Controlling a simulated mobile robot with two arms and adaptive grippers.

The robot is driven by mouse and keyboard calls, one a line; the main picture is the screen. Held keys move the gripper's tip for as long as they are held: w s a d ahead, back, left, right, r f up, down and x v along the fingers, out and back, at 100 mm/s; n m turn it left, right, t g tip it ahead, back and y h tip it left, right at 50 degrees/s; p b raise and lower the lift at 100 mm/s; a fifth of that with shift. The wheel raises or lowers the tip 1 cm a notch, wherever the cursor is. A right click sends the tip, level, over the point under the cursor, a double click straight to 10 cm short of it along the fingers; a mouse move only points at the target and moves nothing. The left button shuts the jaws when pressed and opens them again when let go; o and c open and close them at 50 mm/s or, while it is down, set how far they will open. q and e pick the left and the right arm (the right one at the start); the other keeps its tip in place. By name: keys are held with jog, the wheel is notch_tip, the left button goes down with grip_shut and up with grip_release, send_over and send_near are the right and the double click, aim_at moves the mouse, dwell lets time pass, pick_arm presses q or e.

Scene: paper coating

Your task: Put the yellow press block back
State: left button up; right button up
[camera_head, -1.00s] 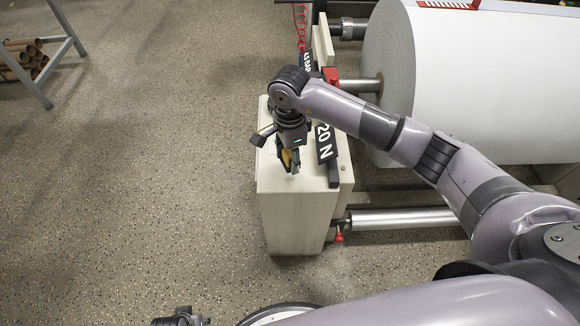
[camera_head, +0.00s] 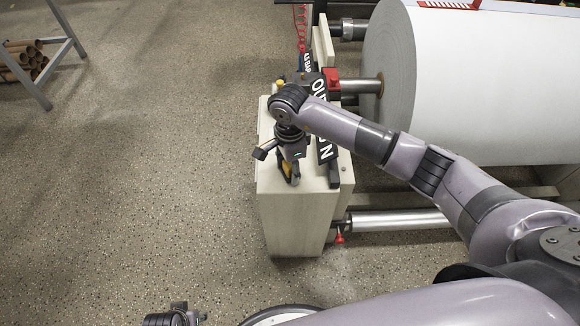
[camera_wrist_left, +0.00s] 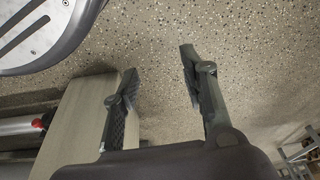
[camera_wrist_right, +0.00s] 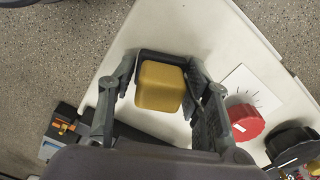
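The yellow press block (camera_wrist_right: 160,87) sits between the two fingers of my right gripper (camera_wrist_right: 162,65) in the right wrist view, with a black part around its far side. The fingertips meet the sides of this piece, so the gripper appears shut on it. In the head view my right gripper (camera_head: 290,180) is over the near end of the pale cabinet top (camera_head: 268,170), with a bit of yellow between its fingers. Whether the block touches the top is unclear. My left gripper (camera_wrist_left: 157,62) is open and empty, low beside the cabinet's side.
A black label bar (camera_head: 328,172) runs along the cabinet's right edge. A red knob (camera_wrist_right: 245,122) and a white card (camera_wrist_right: 250,92) lie close to the gripper. A large white paper roll (camera_head: 470,90) is at right.

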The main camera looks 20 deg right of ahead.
pick_arm(q)
jog(key=shift+f, duration=0.1)
pick_arm(e)
jog(key=o, duration=0.3)
pick_arm(q)
jog(key=shift+s, duration=0.1)
pick_arm(e)
jog(key=shift+r, duration=0.1)
pick_arm(q)
jog(key=f, duration=0.1)
jog(key=s+f+p, duration=0.1)
jog(key=f, duration=0.1)
jog(key=s+f, duration=0.1)
jog(key=shift+a+f, duration=0.15)
jog(key=shift+f, duration=0.05)
pick_arm(e)
notch_tip(320, 180, up, 12)
jog(key=shift+r, duration=0.1)
